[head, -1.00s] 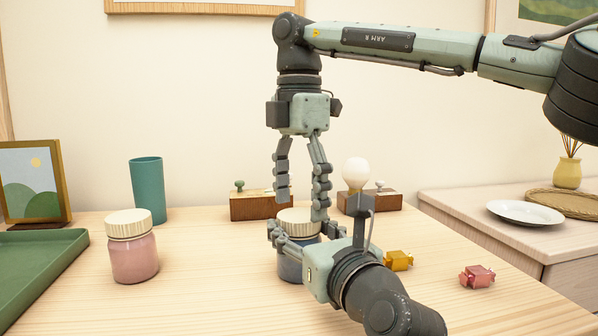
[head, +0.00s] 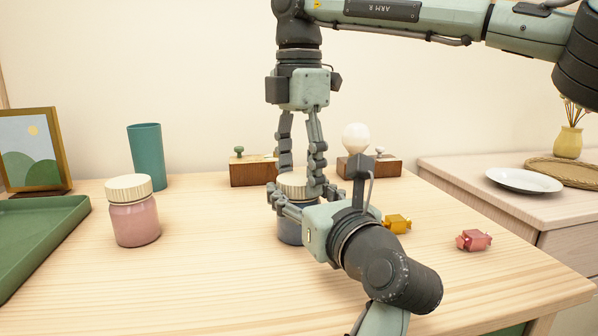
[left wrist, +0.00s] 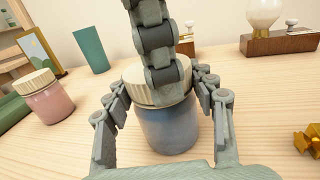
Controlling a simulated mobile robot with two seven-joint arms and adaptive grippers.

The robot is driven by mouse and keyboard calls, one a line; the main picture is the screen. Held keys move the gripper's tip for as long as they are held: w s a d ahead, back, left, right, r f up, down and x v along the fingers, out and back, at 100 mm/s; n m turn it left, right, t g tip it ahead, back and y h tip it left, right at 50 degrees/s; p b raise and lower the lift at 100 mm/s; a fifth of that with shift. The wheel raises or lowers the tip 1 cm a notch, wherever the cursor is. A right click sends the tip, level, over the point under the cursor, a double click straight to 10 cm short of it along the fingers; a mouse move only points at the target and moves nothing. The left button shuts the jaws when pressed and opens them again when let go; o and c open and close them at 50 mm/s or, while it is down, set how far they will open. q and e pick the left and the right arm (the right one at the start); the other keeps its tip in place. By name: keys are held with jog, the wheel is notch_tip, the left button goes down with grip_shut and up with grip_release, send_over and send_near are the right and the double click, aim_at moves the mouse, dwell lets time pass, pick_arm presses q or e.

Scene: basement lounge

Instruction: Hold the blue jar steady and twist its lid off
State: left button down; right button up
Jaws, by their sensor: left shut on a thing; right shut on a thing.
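The blue jar (head: 290,235) stands upright on the wooden table, with its ribbed, cream-coloured lid (head: 293,188) on top. In the left wrist view the blue jar (left wrist: 168,130) and its lid (left wrist: 135,85) fill the middle. My left gripper (head: 298,203) is shut on the jar from the front right, its fingers on either side just below the lid. My right gripper (head: 302,184) points straight down from above and is shut on the lid, a finger on each side. One of its fingers hides part of the lid in the left wrist view.
A pink jar (head: 136,222) with a similar lid, a teal cup (head: 147,158) and a green tray (head: 45,238) stand left. Wooden blocks (head: 252,173) are behind. Yellow (head: 397,224) and pink (head: 474,240) wrapped pieces lie right. The front table area is clear.

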jog(key=n, duration=0.3)
jog(key=o, duration=1.3)
jog(key=shift+r, duration=0.1)
